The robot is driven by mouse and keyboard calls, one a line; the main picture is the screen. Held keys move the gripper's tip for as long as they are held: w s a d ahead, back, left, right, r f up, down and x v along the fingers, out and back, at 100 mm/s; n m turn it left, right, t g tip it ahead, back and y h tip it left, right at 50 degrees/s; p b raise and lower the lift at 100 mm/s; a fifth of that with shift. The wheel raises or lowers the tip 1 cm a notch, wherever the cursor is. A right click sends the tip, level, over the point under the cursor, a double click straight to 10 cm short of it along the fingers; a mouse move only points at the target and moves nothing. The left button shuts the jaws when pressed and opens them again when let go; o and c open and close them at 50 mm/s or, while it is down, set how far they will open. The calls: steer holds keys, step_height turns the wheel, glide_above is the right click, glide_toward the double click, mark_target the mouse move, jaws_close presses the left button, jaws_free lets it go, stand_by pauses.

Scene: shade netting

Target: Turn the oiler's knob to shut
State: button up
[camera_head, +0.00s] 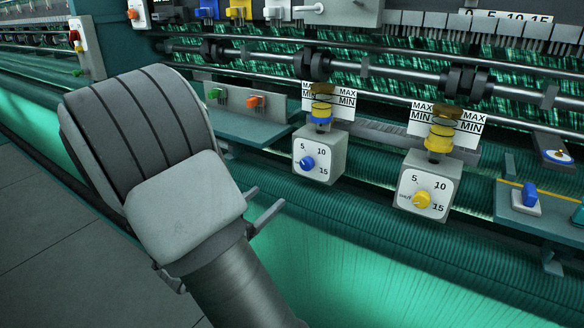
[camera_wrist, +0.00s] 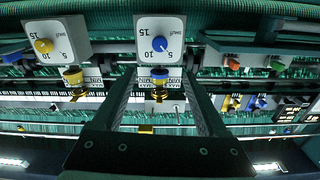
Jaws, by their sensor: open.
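Two oilers hang from the machine rail, each a grey box with a white dial marked 5, 10, 15 and shut. The left oiler (camera_head: 318,172) has a blue knob (camera_head: 307,163); the right oiler (camera_head: 444,180) has a yellow knob (camera_head: 422,199). I cannot tell for sure where either knob points. My gripper (camera_head: 266,202) is open and empty, left of and below the blue-knob oiler, apart from it. The wrist view is upside down; there the blue knob (camera_wrist: 160,44) lies between and beyond my open fingers (camera_wrist: 160,82), and the yellow knob (camera_wrist: 43,45) is off left.
A shelf (camera_head: 240,128) with a green switch (camera_head: 215,94) and an orange switch (camera_head: 255,101) is left of the oilers. A bracket with a blue switch (camera_head: 529,195) is at the right. Rods run above. Green netting lies below; space before the dials looks clear.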

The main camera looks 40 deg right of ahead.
mark_target(305, 166)
steer(key=x, duration=1.7)
steer(key=shift+r, duration=0.1)
jaws_close()
